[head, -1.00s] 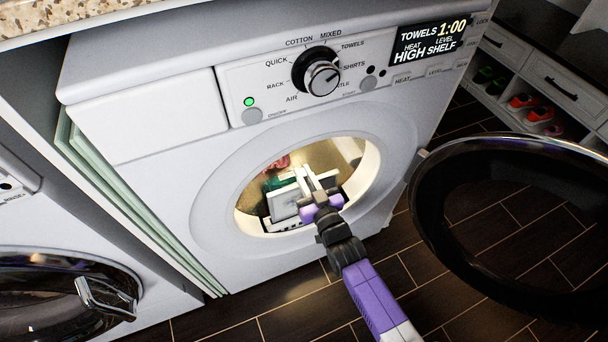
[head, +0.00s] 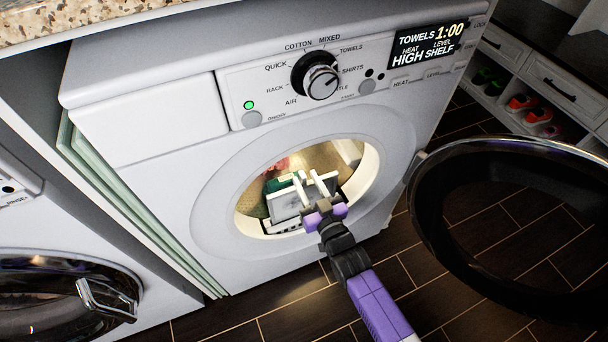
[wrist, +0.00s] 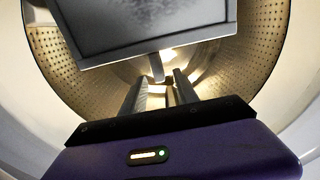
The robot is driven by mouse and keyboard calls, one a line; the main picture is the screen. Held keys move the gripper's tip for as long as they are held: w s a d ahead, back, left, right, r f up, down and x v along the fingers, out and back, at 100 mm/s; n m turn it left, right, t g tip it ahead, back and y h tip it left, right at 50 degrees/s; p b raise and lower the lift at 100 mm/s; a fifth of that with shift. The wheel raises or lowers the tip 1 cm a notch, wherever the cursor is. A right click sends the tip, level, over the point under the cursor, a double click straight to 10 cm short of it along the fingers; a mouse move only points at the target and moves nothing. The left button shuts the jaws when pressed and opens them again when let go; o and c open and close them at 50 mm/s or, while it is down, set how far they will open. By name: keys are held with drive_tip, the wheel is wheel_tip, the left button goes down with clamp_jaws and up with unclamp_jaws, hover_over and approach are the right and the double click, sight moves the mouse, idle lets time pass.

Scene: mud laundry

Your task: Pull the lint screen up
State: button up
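The lint screen (head: 286,206), a grey mesh panel in a pale frame, stands tilted in the lower front of the dryer's round opening, above a pale slotted strip at the lip. My gripper (head: 307,178) is at the opening, in front of the screen's right part. In the wrist view its two fingers (wrist: 158,82) are apart, with the tab between or just beyond their tips. I cannot tell whether they touch it.
The dryer (head: 150,170) has its round door (head: 425,225) swung wide open to the right of my arm. Red and green cloth (head: 277,175) lies inside the drum. Another machine's door (head: 60,300) is at lower left. Shoe cubbies (head: 520,105) stand at the right.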

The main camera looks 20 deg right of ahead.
drive_tip(key=shift+s+p, duration=0.3)
drive_tip(key=shift+s, duration=2.45)
drive_tip(key=s+r+g, duration=0.1)
drive_tip(key=s+r, duration=0.5)
drive_tip(key=s, duration=0.6)
drive_tip(key=s+r+g, duration=0.1)
drive_tip(key=s+r, duration=0.4)
drive_tip(key=s, duration=0.7)
drive_tip(key=s+r+g, duration=0.1)
drive_tip(key=s+r, duration=0.5)
drive_tip(key=s, duration=0.5)
wheel_tip(320, 180, up, 16)
drive_tip(key=p, duration=1.5)
drive_tip(key=shift+w+f+p, duration=0.15)
drive_tip(key=shift+f+p, duration=0.1)
drive_tip(key=shift+p, duration=0.05)
